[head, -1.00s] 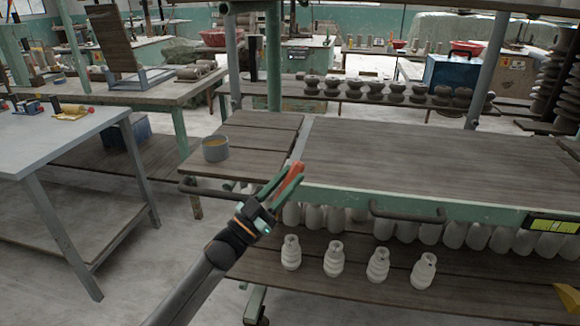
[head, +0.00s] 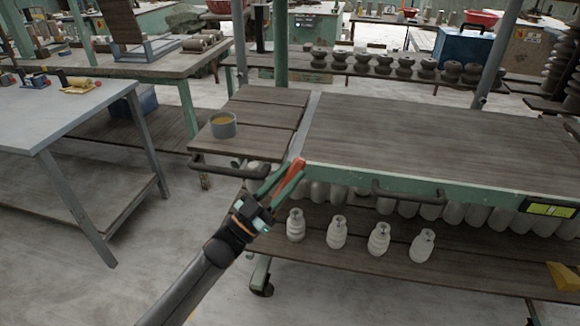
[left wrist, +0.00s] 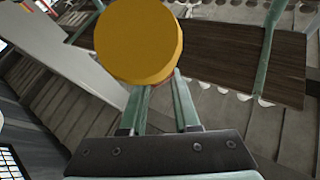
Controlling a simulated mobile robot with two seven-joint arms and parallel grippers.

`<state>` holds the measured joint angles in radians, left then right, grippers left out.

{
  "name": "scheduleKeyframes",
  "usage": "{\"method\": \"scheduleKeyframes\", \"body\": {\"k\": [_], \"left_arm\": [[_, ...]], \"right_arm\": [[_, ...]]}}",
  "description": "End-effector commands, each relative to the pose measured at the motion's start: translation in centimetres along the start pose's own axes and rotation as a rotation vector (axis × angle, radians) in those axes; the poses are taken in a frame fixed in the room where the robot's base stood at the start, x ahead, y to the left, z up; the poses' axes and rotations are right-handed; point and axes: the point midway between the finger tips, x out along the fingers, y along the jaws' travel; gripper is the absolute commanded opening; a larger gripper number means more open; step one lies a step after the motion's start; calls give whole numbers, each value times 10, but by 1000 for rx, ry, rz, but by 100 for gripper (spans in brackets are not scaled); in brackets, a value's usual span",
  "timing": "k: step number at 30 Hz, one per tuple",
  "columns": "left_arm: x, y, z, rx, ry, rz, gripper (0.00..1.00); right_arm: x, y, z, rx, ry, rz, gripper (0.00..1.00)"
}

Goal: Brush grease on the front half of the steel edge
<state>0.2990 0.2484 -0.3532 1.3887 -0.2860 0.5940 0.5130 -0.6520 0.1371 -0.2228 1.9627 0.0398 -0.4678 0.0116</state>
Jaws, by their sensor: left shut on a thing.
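My left gripper (head: 280,180) is shut on an orange-red handled tool, likely the brush (head: 292,176), at the front left corner of the cart. In the left wrist view a round yellow end (left wrist: 139,40) shows above the fingers and hides what lies behind it; the bristles cannot be made out. The steel edge (head: 308,122) is a narrow grey strip along the left side of the main wooden top. The brush is at or in front of its front end; contact cannot be told. A grey pot of yellow-brown grease (head: 223,125) stands on the left side shelf. My right gripper is not in view.
A dark handle (head: 230,170) juts from the side shelf's front, and another (head: 408,194) from the green front rail. White insulators (head: 337,232) stand on the lower shelf. The main wooden top (head: 430,140) is bare. A grey table (head: 60,115) stands left.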

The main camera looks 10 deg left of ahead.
Motion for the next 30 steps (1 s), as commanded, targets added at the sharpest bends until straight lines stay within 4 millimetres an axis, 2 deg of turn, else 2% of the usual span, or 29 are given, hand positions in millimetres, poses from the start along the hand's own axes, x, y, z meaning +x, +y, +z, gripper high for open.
{"method": "scheduleKeyframes", "body": {"k": [5, 30], "left_arm": [[-11, 8, -10, 0, 0, 0, 0], [-44, 31, -30, 0, 0, 0, 0]], "right_arm": [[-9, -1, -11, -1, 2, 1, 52], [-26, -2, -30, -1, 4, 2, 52]]}}
